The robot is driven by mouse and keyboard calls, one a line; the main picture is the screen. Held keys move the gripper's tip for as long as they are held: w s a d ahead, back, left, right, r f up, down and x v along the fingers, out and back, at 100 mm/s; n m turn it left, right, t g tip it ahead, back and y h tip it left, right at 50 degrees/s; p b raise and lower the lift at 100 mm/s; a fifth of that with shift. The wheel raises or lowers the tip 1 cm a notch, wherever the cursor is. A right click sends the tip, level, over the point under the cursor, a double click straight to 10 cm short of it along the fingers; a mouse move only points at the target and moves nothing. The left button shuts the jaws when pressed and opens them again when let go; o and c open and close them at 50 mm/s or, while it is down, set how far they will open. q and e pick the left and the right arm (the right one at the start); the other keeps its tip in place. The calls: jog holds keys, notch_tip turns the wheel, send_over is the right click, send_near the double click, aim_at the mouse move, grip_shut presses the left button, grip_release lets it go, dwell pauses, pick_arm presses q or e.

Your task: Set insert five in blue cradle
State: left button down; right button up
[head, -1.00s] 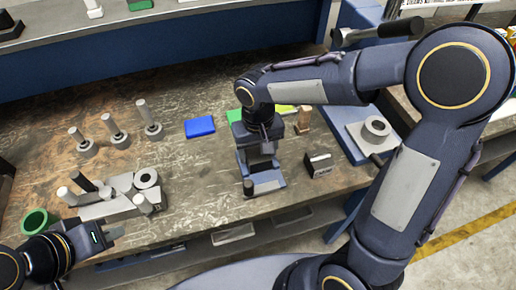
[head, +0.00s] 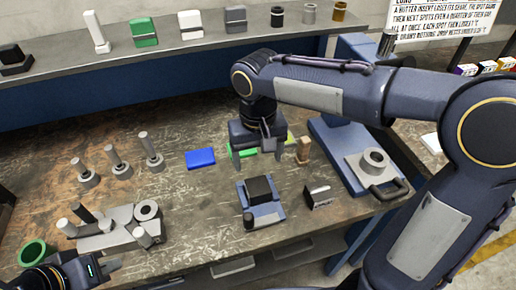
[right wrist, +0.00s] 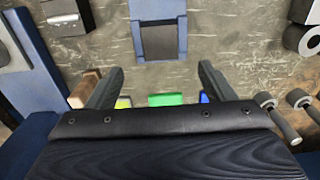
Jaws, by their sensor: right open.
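The blue cradle (head: 268,212) stands on the bench near the front edge, with a dark block (head: 259,188) seated on it. In the right wrist view the cradle (right wrist: 138,12) is at the top, around a dark square face (right wrist: 159,40). I cannot read a number on any insert. My right gripper (head: 259,160) is open and empty behind the cradle, above a green block (head: 240,151); its two fingers (right wrist: 158,75) stand apart in the right wrist view. My left gripper (head: 102,266) is at the lower left; its jaws are unclear.
A blue block (head: 200,157) lies left of my right gripper. A grey fixture (head: 105,238) with pegs and a green ring (head: 37,252) are at the left. A small dark-and-silver block (head: 319,196) stands right of the cradle. Several blocks line the rear shelf (head: 60,70).

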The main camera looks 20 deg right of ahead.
jog(key=s+d+r+t+y, duration=0.2)
jog(key=s+d+y, duration=0.1)
jog(key=s+d, duration=0.5)
jog(key=s+d+f+m+t, duration=0.1)
jog(key=s+f+m+t, duration=0.1)
jog(key=s, duration=0.6)
notch_tip(320, 180, down, 2)
jog(key=shift+s+f+t+y, duration=0.15)
jog(key=shift+t+y, duration=0.25)
jog(key=shift+t, duration=0.4)
jog(key=shift+d, duration=0.1)
